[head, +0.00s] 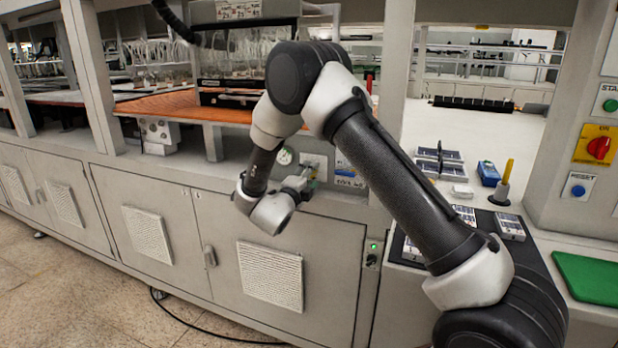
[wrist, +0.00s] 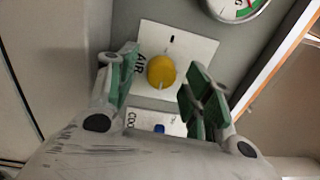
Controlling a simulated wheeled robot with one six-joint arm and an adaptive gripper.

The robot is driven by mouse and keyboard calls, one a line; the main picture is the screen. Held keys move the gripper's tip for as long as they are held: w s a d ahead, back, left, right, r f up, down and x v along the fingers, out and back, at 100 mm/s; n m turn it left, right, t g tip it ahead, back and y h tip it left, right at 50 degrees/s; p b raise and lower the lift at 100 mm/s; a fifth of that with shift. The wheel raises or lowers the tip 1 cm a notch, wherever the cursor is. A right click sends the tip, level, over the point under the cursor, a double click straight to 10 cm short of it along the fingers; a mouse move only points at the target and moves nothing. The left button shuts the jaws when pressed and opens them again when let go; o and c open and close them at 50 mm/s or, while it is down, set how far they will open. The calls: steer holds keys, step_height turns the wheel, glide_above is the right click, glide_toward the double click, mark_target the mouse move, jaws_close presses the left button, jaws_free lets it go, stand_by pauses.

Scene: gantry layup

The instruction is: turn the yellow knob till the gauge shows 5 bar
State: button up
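The yellow knob (wrist: 161,72) sits on a white plate marked "AIR" (wrist: 200,50) in the wrist view. A pale pointer line shows on its face. The gauge (wrist: 238,6) is cut off at the top edge of the wrist view; part of its green and red scale shows, but its reading cannot be told. In the head view the gauge (head: 284,156) is small and unreadable. My gripper (wrist: 156,82) is open, with its green-padded fingers on either side of the knob and visible gaps to it. It also shows in the head view (head: 308,176), in front of the panel.
Below the knob is another white plate with a blue part (wrist: 159,129), partly hidden by my gripper. An orange-edged ledge (wrist: 268,62) runs along the right. In the head view a red switch (head: 598,148) and a green mat (head: 590,278) are far right.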

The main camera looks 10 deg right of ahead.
steer(key=v, duration=1.2)
